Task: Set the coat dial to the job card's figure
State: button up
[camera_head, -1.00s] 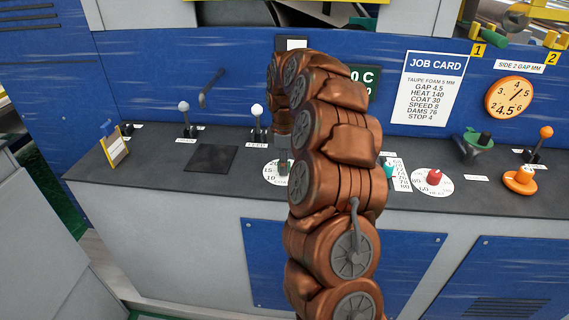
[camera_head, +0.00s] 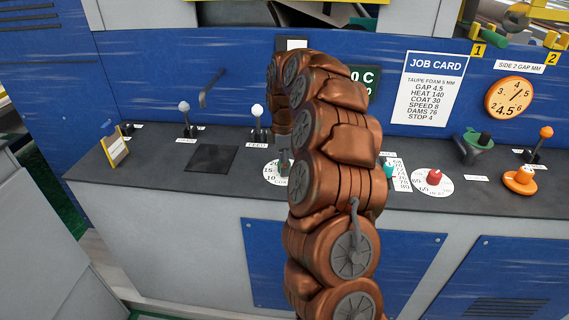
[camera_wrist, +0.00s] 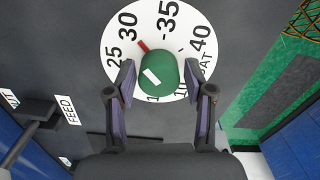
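The coat dial (camera_wrist: 148,25) is a white disc with black figures, partly hidden behind my arm in the head view (camera_head: 270,172). Its green knob (camera_wrist: 158,74) has a white mark on top and a red pointer (camera_wrist: 143,45). The pointer aims at about 30. My gripper (camera_wrist: 160,84) is open, with one finger on each side of the knob and narrow gaps apparently visible. The lower figures are partly hidden by the knob and fingers. The job card (camera_head: 428,88) on the blue panel reads COAT 30.
The feed lever (camera_head: 257,122) and another lever (camera_head: 185,120) stand left of the dial. A teal knob (camera_head: 388,169), a red knob dial (camera_head: 434,177) and an orange knob (camera_head: 521,177) sit to the right. A flat dark plate (camera_head: 211,158) lies on the console.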

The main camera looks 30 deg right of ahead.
jog(key=shift+o, duration=0.7)
jog(key=shift+r, duration=0.1)
notch_tip(320, 180, up, 12)
dwell(0.6)
